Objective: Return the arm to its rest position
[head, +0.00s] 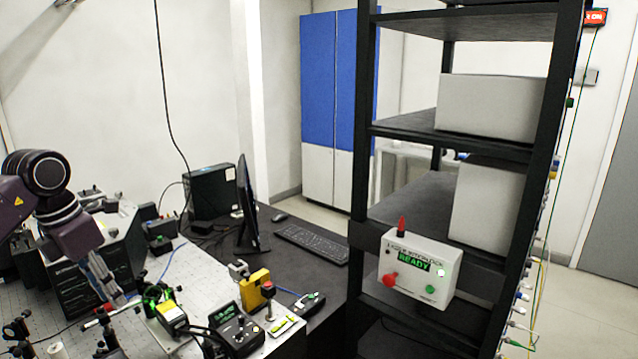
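My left arm (62,215) comes in from the left edge and bends down over the optical bench (190,270). My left gripper (108,288) points down above the left part of the bench, close to small optical parts. It is small and dark here, and I cannot tell whether its fingers are open or shut or touching anything. My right gripper is not in view.
Bench devices include a yellow block (256,289) and a black control box (236,328). A monitor (247,205) and keyboard (312,243) stand behind. A black shelf rack (362,130) at right holds a white box reading READY (418,268).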

